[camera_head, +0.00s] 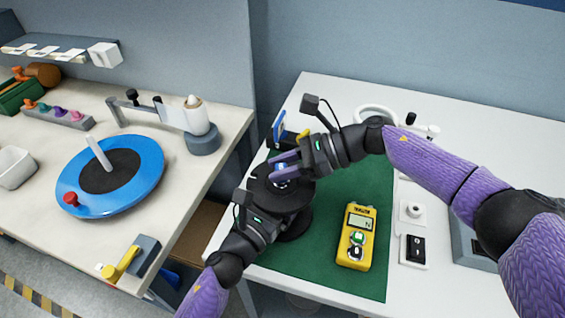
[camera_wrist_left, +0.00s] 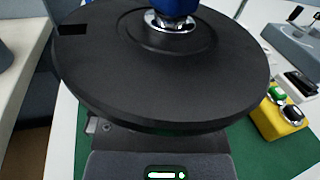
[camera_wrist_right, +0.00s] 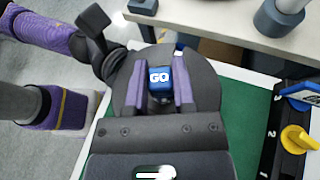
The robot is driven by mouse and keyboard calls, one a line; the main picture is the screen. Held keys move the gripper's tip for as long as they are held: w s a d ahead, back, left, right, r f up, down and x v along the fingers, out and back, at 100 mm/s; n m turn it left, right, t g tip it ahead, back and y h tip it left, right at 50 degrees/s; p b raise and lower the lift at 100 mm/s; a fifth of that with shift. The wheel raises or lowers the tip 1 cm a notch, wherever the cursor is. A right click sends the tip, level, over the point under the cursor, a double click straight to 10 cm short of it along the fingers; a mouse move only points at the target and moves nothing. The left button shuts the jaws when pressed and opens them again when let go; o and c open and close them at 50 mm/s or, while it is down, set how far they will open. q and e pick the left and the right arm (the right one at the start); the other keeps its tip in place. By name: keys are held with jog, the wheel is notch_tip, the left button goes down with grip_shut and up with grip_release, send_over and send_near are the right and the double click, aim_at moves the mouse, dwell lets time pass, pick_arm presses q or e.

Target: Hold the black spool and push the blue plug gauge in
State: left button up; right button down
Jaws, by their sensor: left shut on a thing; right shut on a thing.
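The black spool (camera_wrist_left: 100,70) stands upright on the green mat, its round top flange filling the left wrist view. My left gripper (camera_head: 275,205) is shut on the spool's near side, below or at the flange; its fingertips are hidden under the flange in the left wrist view. The blue plug gauge (camera_wrist_right: 159,78), marked GO, is upright at the spool's centre, its metal collar at the hub in the left wrist view. My right gripper (camera_wrist_right: 160,85) is shut on the gauge, with purple fingers on both sides of it. How deep the gauge sits is hidden.
A yellow force meter (camera_head: 356,238) lies on the green mat (camera_head: 375,190) right of the spool. A black block with a yellow knob (camera_wrist_right: 297,138) stands behind the spool. White switch boxes (camera_head: 413,250) are farther right. A second bench with a blue disc (camera_head: 140,160) is at left.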

pick_arm(q)
jog(key=shift+f, duration=0.1)
pick_arm(e)
jog(key=shift+f, duration=0.2)
jog(key=shift+c, duration=1.8)
grip_release()
jog(key=v, duration=1.2)
pick_arm(q)
jog(key=o, duration=1.1)
